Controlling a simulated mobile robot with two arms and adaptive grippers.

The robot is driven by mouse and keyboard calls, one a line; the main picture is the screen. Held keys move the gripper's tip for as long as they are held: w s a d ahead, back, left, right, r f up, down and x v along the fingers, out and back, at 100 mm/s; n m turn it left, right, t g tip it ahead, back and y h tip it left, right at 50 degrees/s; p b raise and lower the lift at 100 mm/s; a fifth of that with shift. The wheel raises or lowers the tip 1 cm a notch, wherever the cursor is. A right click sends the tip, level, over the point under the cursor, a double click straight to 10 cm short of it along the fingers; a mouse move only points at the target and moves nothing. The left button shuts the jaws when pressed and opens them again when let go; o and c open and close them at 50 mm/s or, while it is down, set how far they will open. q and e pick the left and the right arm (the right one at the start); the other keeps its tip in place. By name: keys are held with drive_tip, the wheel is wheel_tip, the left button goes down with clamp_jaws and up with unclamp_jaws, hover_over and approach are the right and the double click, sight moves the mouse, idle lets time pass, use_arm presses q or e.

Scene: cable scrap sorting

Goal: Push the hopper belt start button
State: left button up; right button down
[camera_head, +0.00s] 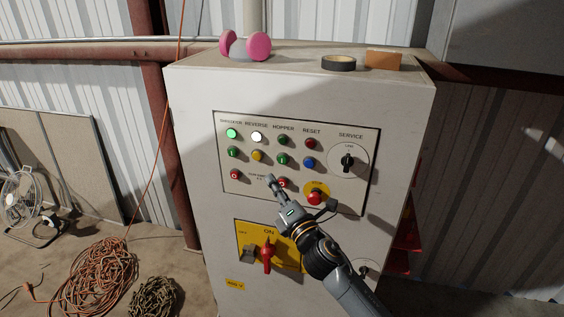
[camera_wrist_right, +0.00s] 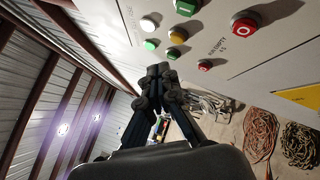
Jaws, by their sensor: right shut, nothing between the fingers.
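The hopper belt start button is a green button (camera_head: 282,159) in the HOPPER column of the control panel (camera_head: 225,185), below a dark green lamp (camera_head: 283,140). It also shows at the top of the wrist view (camera_wrist_right: 186,7). My right gripper (camera_head: 271,179) is shut and empty, its fingertips in front of the panel, below and left of that button in the head view. The gripper (camera_wrist_right: 160,72) appears apart from the buttons in the wrist view. It partly covers the red hopper button (camera_head: 284,182) in the head view. My left gripper is out of view.
Close by are a yellow button (camera_head: 257,156), a blue button (camera_head: 308,163) and the red emergency stop (camera_head: 314,197). A red rotary switch (camera_head: 267,254) sits below. Tape (camera_head: 339,63) and pink ear defenders (camera_head: 258,46) lie on the cabinet. Orange cable (camera_head: 100,275) lies on the floor.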

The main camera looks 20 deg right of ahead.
sight(283, 160)
drive_tip(key=shift+w+d+b, duration=0.2)
drive_tip(key=shift+w+d, duration=0.4)
drive_tip(key=shift+w, duration=0.3)
drive_tip(key=shift+w+d+b, duration=0.25)
drive_tip(key=shift+w+d, duration=0.35)
drive_tip(key=shift+w, duration=0.3)
drive_tip(key=shift+w+d+b, duration=0.2)
drive_tip(key=shift+w+d, duration=0.4)
drive_tip(key=shift+w, duration=0.3)
drive_tip(key=shift+w+d, duration=0.25)
drive_tip(key=shift+w, duration=0.05)
drive_tip(key=shift+w+d+b, duration=0.25)
drive_tip(key=shift+w+b, duration=0.05)
drive_tip(key=shift+w, duration=0.1)
drive_tip(key=shift+s, duration=0.1)
idle(0.3)
drive_tip(key=shift+s+a, duration=0.45)
drive_tip(key=shift+s, duration=0.2)
drive_tip(key=shift+p, duration=0.3)
